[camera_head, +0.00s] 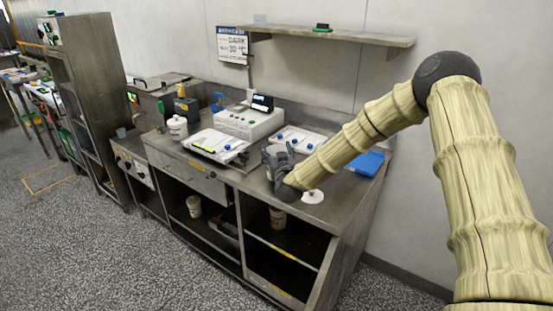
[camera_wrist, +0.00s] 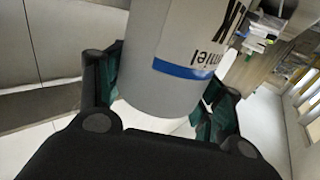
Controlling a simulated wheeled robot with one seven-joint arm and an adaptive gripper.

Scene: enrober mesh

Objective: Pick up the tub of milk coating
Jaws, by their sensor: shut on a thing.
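A pale grey-white tub (camera_wrist: 185,50) with a blue band and dark lettering fills the middle of the wrist view. Part of its label shows a large "K" and "miel"; the rest is turned away or cut off. My gripper (camera_wrist: 162,98) has its green-padded fingers on both sides of the tub and is shut on it. In the head view my gripper (camera_head: 277,160) is over the front of the steel counter (camera_head: 250,180), right of the scale. The tub is hard to make out there, and I cannot tell whether it touches the counter.
A white tub (camera_head: 178,127) stands at the counter's left. A white disc (camera_head: 313,196) and blue tray (camera_head: 366,162) are right. More tubs (camera_head: 194,206) sit below. A wall shelf (camera_head: 335,37) hangs above.

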